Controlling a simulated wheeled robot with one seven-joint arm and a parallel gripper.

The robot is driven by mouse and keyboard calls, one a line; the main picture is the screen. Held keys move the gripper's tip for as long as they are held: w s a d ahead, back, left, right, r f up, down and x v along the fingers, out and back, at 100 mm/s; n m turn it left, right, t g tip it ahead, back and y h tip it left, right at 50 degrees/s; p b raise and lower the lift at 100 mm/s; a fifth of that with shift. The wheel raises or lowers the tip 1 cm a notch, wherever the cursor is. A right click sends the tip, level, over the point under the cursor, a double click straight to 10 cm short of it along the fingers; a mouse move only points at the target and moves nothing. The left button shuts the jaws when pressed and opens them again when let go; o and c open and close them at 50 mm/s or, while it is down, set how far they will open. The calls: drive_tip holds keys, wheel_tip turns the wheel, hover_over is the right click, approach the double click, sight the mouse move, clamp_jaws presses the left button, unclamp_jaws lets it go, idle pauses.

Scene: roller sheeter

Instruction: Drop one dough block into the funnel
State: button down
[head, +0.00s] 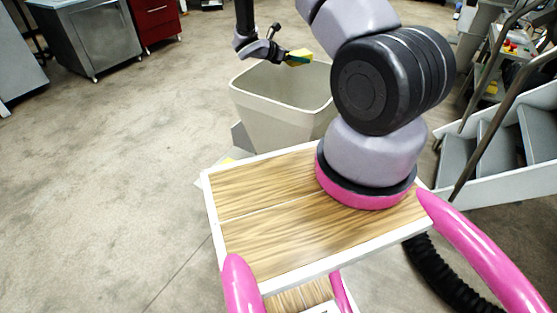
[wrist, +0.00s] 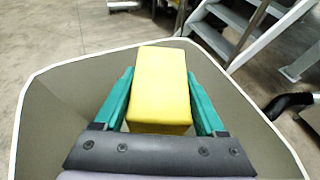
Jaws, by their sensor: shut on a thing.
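My gripper (wrist: 160,105) is shut on a yellow dough block (wrist: 160,85), with a green finger on each side of it. The block (head: 299,56) also shows in the head view at the end of my gripper (head: 285,55), over the far part of the opening of a grey, square-mouthed funnel (head: 275,122). In the wrist view the pale rim of the funnel (wrist: 60,70) runs around the gripper and block. The block is held above the opening, apart from the walls. The bottom of the funnel is hidden.
Metal stairs with a handrail (head: 490,140) stand to the right of the funnel. A steel cabinet (head: 95,40) and a red drawer unit (head: 155,20) stand at the back left. The concrete floor (head: 110,180) on the left is clear.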

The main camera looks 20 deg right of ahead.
drive_tip(key=shift+f, duration=0.4)
unclamp_jaws()
drive_tip(key=v, duration=1)
drive_tip(key=shift+a+r, duration=0.15)
drive_tip(key=shift+a, duration=0.2)
drive_tip(key=shift+s, duration=0.1)
idle(0.7)
